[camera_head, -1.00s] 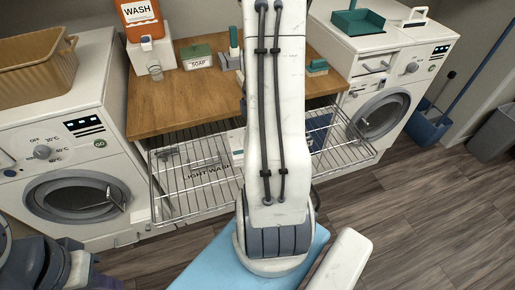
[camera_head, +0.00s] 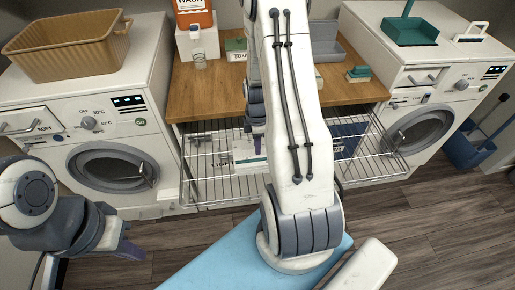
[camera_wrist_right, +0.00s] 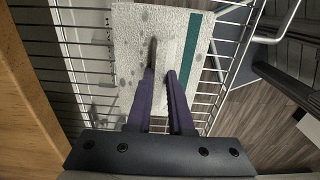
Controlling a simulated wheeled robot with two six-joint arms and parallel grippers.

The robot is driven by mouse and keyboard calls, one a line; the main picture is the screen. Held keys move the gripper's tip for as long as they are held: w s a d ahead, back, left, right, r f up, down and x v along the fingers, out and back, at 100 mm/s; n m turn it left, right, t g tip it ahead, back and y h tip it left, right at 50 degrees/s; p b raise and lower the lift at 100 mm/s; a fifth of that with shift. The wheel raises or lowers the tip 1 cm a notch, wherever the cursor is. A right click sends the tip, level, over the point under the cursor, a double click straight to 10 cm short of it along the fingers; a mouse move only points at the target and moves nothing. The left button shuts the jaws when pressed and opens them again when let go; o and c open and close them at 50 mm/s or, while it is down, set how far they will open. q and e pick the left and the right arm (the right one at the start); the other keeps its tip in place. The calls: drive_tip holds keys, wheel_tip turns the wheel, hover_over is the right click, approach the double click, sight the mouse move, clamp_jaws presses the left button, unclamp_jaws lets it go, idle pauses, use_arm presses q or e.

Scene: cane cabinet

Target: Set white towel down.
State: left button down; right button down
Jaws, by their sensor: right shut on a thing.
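The white towel (camera_head: 247,153), with a teal stripe, lies at the level of the wire basket in the head view, partly hidden by my right arm. In the right wrist view the towel (camera_wrist_right: 140,32) is spread flat over the basket wires, speckled with grey spots. My right gripper (camera_wrist_right: 162,72) has its purple fingers close together, pinching a raised fold of it. In the head view the right gripper (camera_head: 258,146) points down into the basket. My left gripper (camera_head: 130,251) is low at the left, away from the towel; its finger gap is unclear.
The pulled-out wire basket (camera_head: 212,180) sits under the wooden counter (camera_head: 195,95), between two washing machines. A dark blue item (camera_head: 348,138) lies in its right part. A tan basket (camera_head: 70,50) stands on the left machine. The floor in front is mostly clear.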

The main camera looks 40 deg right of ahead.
drive_tip(key=shift+f, duration=1.2)
drive_tip(key=shift+f, duration=0.1)
drive_tip(key=c, duration=0.8)
unclamp_jaws()
